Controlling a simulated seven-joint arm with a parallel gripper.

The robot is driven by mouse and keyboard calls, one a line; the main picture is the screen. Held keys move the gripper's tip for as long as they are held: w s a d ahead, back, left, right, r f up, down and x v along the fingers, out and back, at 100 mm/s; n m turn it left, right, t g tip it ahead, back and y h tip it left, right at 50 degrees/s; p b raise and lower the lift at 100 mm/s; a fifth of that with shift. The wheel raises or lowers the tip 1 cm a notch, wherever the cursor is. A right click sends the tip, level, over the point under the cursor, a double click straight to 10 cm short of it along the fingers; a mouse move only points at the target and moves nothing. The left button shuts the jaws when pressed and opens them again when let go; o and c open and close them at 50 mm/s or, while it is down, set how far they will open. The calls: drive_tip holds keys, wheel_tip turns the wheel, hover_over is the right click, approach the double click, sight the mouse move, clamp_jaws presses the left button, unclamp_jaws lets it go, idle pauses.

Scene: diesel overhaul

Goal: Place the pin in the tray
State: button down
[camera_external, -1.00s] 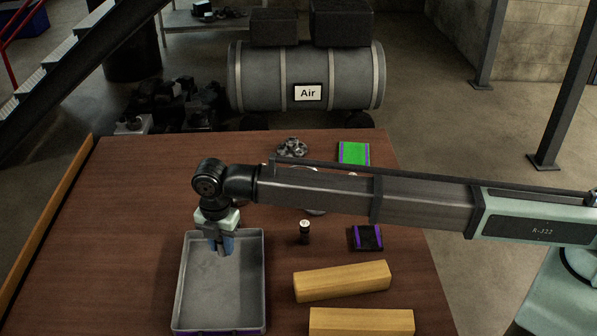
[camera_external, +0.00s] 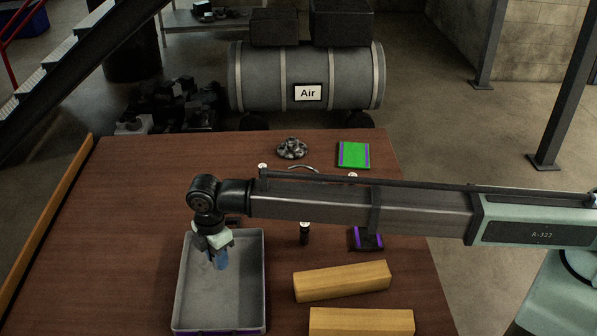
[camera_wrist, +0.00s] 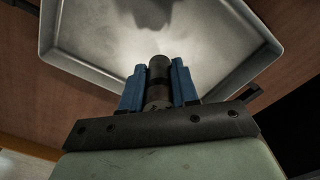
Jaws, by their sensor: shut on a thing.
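The tray (camera_external: 245,298) is a shallow grey metal box at the front left of the table; it also fills the top of the wrist view (camera_wrist: 80,30). My gripper (camera_external: 221,262) is over the back part of the tray, pointing down. In the wrist view my gripper (camera_wrist: 159,85) has its blue fingers shut on a dark, cylindrical pin (camera_wrist: 158,69), which lies between them with the tray behind it. The pin is hidden by the fingers in the external view. I cannot tell whether the pin touches the tray floor.
A small dark cylinder with a light top (camera_external: 305,234) stands right of the tray. Two wooden blocks (camera_external: 342,280) (camera_external: 361,321) lie at the front right. A purple-and-black holder (camera_external: 366,239), a green pad (camera_external: 353,155) and a grey gear-like part (camera_external: 292,148) are farther back.

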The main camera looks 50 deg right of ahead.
sight(223, 283)
drive_tip(key=shift+f, duration=3.4)
drive_tip(key=shift+f, duration=0.15)
drive_tip(key=c, duration=0.8)
unclamp_jaws()
drive_tip(key=shift+c, duration=0.2)
wheel_tip(223, 283, up, 12)
drive_tip(key=shift+r, duration=0.15)
